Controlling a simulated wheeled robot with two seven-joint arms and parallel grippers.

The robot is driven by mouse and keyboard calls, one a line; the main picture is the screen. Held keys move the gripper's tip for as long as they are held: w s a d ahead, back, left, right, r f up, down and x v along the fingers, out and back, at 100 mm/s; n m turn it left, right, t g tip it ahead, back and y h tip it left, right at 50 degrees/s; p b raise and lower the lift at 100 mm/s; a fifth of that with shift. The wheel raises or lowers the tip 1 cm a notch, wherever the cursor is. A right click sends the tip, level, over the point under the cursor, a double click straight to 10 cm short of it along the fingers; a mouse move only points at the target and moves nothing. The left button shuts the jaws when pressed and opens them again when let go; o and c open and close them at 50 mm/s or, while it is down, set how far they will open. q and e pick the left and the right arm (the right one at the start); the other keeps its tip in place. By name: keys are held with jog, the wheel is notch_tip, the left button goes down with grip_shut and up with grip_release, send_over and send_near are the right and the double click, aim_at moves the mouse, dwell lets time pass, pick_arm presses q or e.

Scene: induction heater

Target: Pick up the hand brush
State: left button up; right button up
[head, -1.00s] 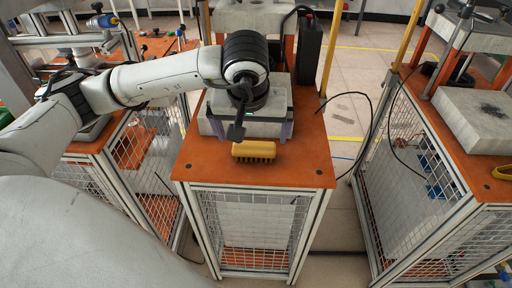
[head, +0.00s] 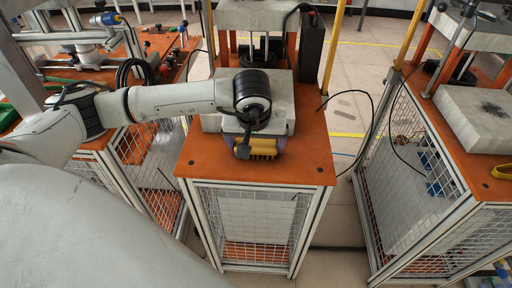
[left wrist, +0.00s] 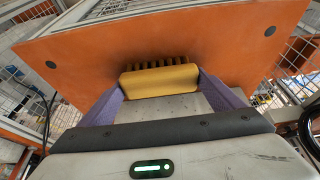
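The hand brush (head: 264,147) is a yellow block with dark bristles. It lies on the orange top of the middle bench, in front of a grey block, and is partly hidden by my left arm in the head view. In the left wrist view the brush (left wrist: 160,80) shows between the tips of two purple fingers, bristles pointing away. My left gripper (left wrist: 163,88) is open, with one finger beside each end of the brush; whether they touch it I cannot tell. In the head view my left gripper (head: 252,148) is over the brush. My right gripper is not in view.
The grey block (head: 283,105) stands just behind the brush on the orange bench top (head: 310,170). A black box (head: 311,45) stands behind at the right. Another caged bench (head: 440,170) is at the right. The front of the middle bench top is clear.

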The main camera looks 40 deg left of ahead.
aim_at(256, 143)
pick_arm(q)
jog(key=c, duration=0.5)
notch_tip(256, 143, up, 10)
jog(key=shift+r+b, duration=0.1)
jog(key=shift+b, duration=0.35)
jog(key=shift+c, duration=0.2)
